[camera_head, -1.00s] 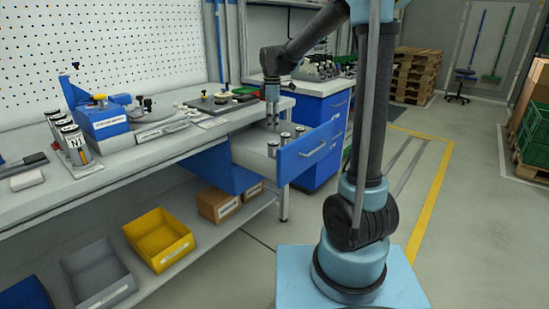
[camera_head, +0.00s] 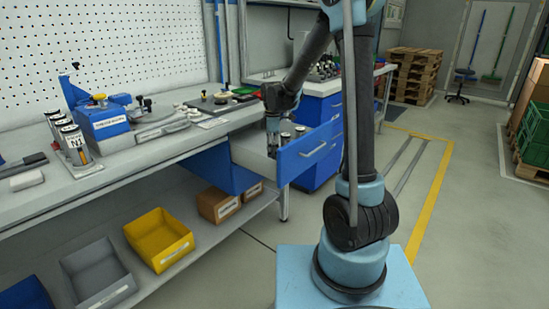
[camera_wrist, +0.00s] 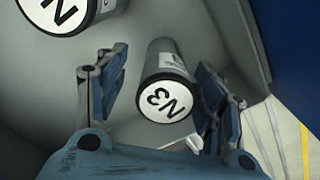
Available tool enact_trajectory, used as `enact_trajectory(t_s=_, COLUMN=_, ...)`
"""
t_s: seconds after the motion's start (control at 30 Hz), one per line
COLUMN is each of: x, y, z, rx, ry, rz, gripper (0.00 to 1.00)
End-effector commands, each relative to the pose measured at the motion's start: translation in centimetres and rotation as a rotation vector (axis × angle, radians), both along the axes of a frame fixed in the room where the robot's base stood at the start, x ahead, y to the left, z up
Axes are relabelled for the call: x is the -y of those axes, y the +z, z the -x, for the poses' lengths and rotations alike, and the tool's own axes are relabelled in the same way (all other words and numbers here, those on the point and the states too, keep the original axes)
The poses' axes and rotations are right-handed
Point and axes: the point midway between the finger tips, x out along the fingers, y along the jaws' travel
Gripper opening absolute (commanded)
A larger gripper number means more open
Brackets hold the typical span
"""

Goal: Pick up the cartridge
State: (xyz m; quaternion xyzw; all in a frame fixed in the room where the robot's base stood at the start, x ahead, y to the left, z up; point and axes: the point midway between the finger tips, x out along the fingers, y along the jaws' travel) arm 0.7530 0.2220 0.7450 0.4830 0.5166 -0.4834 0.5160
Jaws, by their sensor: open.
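A dark cylindrical cartridge (camera_wrist: 166,88) with a white round end marked N and 3 stands in the wrist view between the two fingers of my gripper (camera_wrist: 160,78). The fingers are open on either side of it, with a gap on both sides. A second cartridge (camera_wrist: 68,12) with the same kind of marked end shows at the upper left, outside the fingers. In the head view my gripper (camera_head: 272,143) points down into the open drawer (camera_head: 310,152). Cartridge tops (camera_head: 285,137) show beside it; the drawer front hides their lower parts.
The drawer's blue front and pale side walls stand close around my gripper. On the bench (camera_head: 120,163) are a blue fixture (camera_head: 103,122) and a holder with several cartridges (camera_head: 73,145). Yellow (camera_head: 160,240) and grey (camera_head: 97,275) bins sit on the lower shelf.

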Motion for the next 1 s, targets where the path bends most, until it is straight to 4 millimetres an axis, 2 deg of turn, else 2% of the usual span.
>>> enact_trajectory(t_s=0.3, x=0.2, y=-3.7, z=0.5, rx=0.000, ry=0.000, rz=0.000, gripper=0.62)
enact_trajectory(t_s=0.63, x=0.2, y=-4.2, z=0.5, rx=0.000, ry=0.000, rz=0.000, gripper=0.62)
enact_trajectory(t_s=0.87, x=0.2, y=-4.1, z=0.5, rx=0.000, ry=0.000, rz=0.000, gripper=0.10)
enact_trajectory(t_s=1.0, x=0.2, y=-4.1, z=0.5, rx=0.000, ry=0.000, rz=0.000, gripper=0.09)
